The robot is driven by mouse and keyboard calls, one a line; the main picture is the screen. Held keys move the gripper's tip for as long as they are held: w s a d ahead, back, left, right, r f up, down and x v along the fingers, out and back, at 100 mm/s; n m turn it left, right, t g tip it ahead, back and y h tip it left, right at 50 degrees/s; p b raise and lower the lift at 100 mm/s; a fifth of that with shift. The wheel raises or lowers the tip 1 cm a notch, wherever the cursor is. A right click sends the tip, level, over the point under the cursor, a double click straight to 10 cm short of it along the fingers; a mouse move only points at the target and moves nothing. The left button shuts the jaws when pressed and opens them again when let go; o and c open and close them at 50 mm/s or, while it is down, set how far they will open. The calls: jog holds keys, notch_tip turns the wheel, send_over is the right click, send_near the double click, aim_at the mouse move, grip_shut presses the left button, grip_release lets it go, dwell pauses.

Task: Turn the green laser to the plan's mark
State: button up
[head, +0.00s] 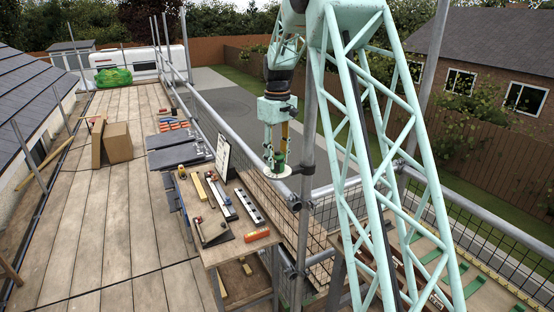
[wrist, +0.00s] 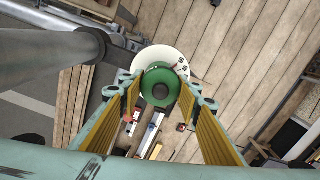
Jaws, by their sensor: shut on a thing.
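The green laser (head: 279,159) is a small green round body standing on a white disc (head: 277,171) beside the scaffold pole. In the wrist view the green laser (wrist: 160,84) shows from above with a dark round centre. The white disc (wrist: 166,57) under it carries dark marks and a small red mark at its right edge, too small to read. My gripper (head: 276,150) is over the laser with its fingers down on either side. The yellow finger pads flank the laser in the wrist view, and my gripper (wrist: 160,100) is shut on it. A white sheet on a board (head: 223,151) stands by the bench; its writing is unreadable.
A wooden bench (head: 232,251) with several tools and an orange block (head: 257,235) lies below left of my gripper. Scaffold poles and a guard rail (head: 232,128) run close by. A cardboard box (head: 118,143) stands on the boards. The boarded walkway (head: 85,225) has free room.

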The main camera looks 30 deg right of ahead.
jog(key=shift+m, duration=3.8)
jog(key=o, duration=0.8)
jog(key=shift+o, duration=0.2)
jog(key=shift+d+r, duration=0.1)
jog(key=shift+r, duration=5.9)
